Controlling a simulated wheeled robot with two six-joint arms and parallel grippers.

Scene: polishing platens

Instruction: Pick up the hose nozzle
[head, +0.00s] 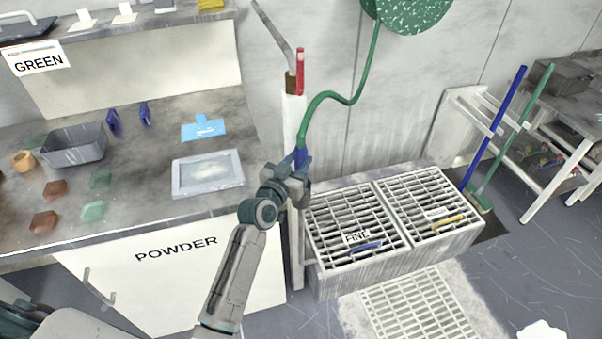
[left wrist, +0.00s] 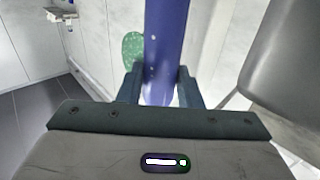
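The hose nozzle (head: 301,157) is blue and hangs upright at the end of the green hose (head: 325,97), beside a pale post left of the sink. My left gripper (head: 292,176) is at the nozzle. In the left wrist view the blue nozzle (left wrist: 165,45) runs down between the two fingers (left wrist: 160,88), with one finger close against each side and no clear gap. The fingers look shut on it. The nozzle's lower end is hidden by the gripper in the head view. My right gripper is not in view.
A sink with slatted grates (head: 352,225) stands just right of the gripper. The POWDER bench (head: 140,115) on the left holds a grey tray (head: 74,146) and a framed plate (head: 208,174). A red-handled piece (head: 301,72) tops the post. Brushes (head: 493,130) lean at right.

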